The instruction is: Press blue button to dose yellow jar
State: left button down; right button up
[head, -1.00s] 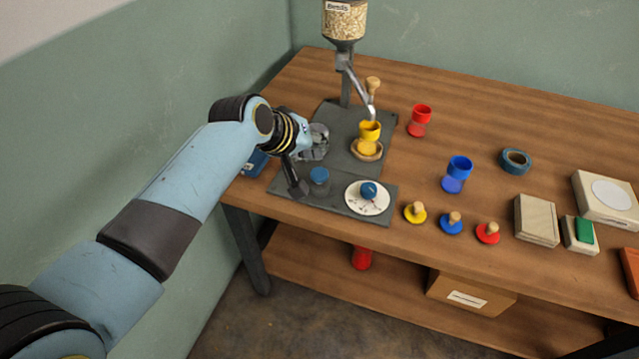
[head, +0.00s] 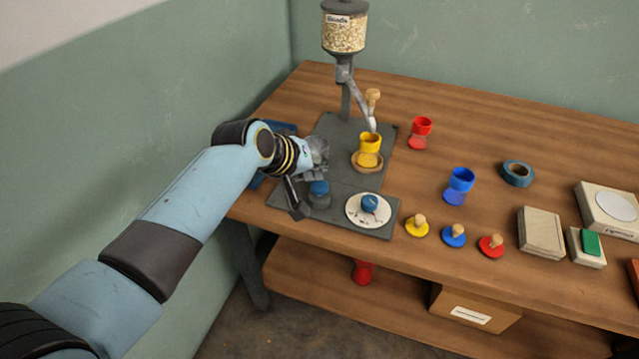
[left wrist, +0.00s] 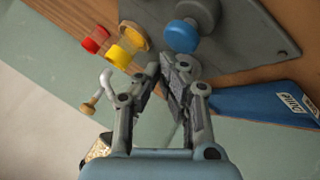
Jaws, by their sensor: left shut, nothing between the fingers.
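The blue button (head: 319,188) sits on a dark base on the grey plate, left of a white dial (head: 355,211) with a blue knob. The blue part (left wrist: 181,36) in the left wrist view looks like this button. My left gripper (head: 312,172) is shut and empty, close above and behind the button; contact cannot be told. Its fingers (left wrist: 170,62) point toward the button in the left wrist view. The yellow jar (head: 370,143) stands on a round wooden coaster below the dispenser spout; it also shows in the left wrist view (left wrist: 125,52). My right gripper is not in view.
The grain dispenser (head: 344,32) stands behind the yellow jar. A red jar (head: 421,127), a blue jar (head: 460,182) and tape (head: 517,173) stand to the right. Small coloured lids (head: 454,234) line the front edge. A blue box (left wrist: 270,105) lies beside the plate.

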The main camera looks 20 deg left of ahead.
aim_at(316, 184)
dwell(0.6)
pick_arm(q)
jog(key=shift+f, duration=0.1)
jog(key=shift+f, duration=0.35)
jog(key=shift+f+b, duration=0.35)
jog(key=shift+f, duration=0.05)
dwell(0.5)
jog(key=shift+f+b, duration=0.45)
jog(key=shift+f, duration=0.2)
dwell(0.4)
dwell(0.3)
jog(key=shift+r+p, duration=1.45)
jog(key=shift+p, duration=0.05)
jog(key=shift+r, duration=0.1)
